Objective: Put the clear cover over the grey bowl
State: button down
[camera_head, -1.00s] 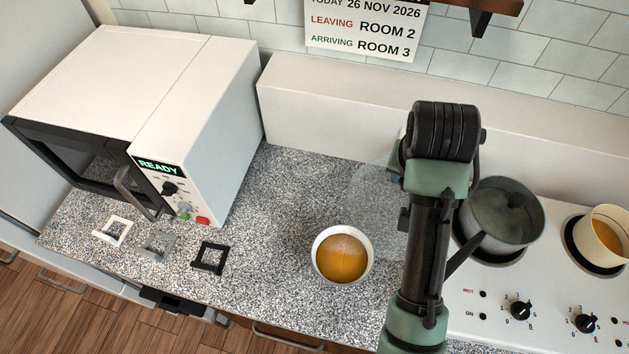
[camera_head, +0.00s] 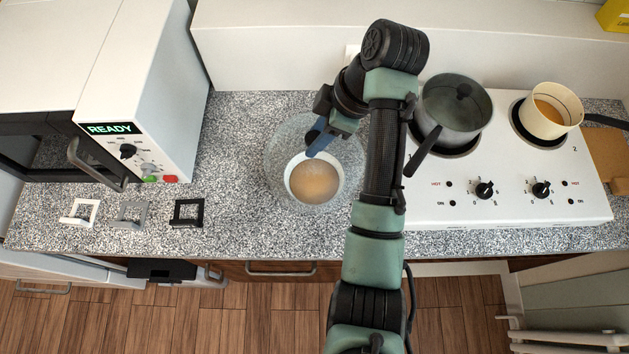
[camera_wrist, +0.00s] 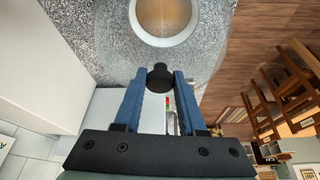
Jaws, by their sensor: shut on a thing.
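The bowl (camera_head: 290,185) is pale and holds orange-brown soup. It stands on the speckled counter left of the hob, and its rim shows at the top of the wrist view (camera_wrist: 165,43). The clear cover (camera_head: 281,150) is a see-through round shell whose outline surrounds the bowl in the head view. I cannot tell whether its edge touches the counter. My gripper (camera_head: 314,146), with blue fingers, is shut on the cover's black knob (camera_wrist: 160,77). The fingers are at the far side of the bowl in the head view.
The hob (camera_head: 450,212) on the right carries a lidded grey pot (camera_head: 452,112) and a cream pan (camera_head: 550,118) with orange contents. A microwave (camera_head: 140,90) reading READY stands left. White, grey and black square frames (camera_head: 187,212) lie before it. The counter between is clear.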

notch_tip(320, 180, down, 10)
jog(key=shift+p, duration=1)
jog(key=shift+s, duration=0.1)
jog(key=shift+f+b, duration=0.35)
jog(key=shift+f, duration=0.05)
jog(key=shift+c, duration=2.4)
grip_release()
jog(key=v, duration=1.3)
jog(key=shift+a+r+p, duration=0.1)
jog(key=shift+a+p, duration=0.2)
